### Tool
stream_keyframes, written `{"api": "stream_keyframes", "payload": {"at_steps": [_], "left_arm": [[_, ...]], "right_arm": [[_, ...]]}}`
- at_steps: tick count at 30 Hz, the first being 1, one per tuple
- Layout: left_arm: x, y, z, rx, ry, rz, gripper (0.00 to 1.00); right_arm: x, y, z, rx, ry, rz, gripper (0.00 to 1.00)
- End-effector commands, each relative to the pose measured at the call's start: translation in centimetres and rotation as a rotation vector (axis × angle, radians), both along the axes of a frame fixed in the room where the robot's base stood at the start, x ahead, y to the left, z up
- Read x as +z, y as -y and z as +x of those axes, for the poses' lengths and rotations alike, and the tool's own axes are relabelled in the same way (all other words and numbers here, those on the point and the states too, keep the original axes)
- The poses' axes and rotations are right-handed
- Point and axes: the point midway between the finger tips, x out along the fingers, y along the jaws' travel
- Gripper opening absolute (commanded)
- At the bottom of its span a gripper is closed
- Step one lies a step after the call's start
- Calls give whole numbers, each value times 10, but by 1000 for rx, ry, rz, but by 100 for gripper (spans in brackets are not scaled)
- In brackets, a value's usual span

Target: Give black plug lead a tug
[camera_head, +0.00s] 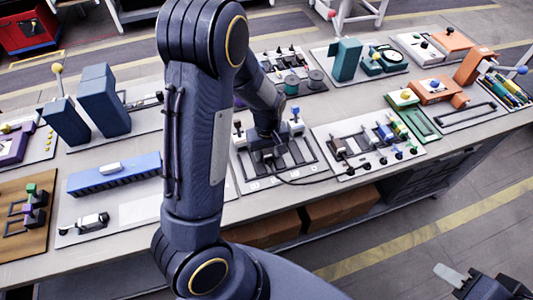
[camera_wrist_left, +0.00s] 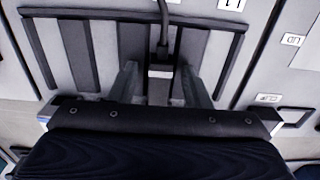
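In the head view the lead (camera_head: 305,183) curves right across the panel. My left gripper (camera_wrist_left: 161,82) is over the plug, one finger on each side. Gaps show between the fingers and the plug, so it looks open. In the head view my left gripper (camera_head: 266,150) is low over the slotted black frame, and its fingertips and the plug are hard to make out. My right gripper (camera_head: 478,282) is at the bottom right, away from the bench; its opening is unclear.
The slotted black frame (camera_wrist_left: 38,58) surrounds the plug. To the right is a panel with several small coloured connectors (camera_head: 385,132). A blue block (camera_head: 115,173) and tall dark blue blocks (camera_head: 103,100) stand left of my arm. A clear floor lies before the bench.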

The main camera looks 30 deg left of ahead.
Motion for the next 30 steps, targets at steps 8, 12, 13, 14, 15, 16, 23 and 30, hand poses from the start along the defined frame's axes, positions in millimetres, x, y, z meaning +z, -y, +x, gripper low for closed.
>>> {"api": "stream_keyframes", "payload": {"at_steps": [8,12,13,14,15,16,23,30], "left_arm": [[3,0,0,1,1,0,44],[14,0,1,1,2,1,44],[18,0,1,1,3,0,44],[21,0,1,1,3,0,44],[25,0,1,1,3,0,44],[29,0,1,1,3,0,44],[52,-1,1,1,2,1,44],[71,-1,0,1,2,1,44]], "right_arm": [[2,0,0,0,0,0,36],[13,0,0,0,0,0,36],[15,0,0,0,0,0,36],[18,0,0,0,0,0,36],[22,0,0,0,0,0,36],[25,0,0,0,0,0,36],[45,0,0,0,0,0,36],[62,0,0,0,0,0,36]]}}
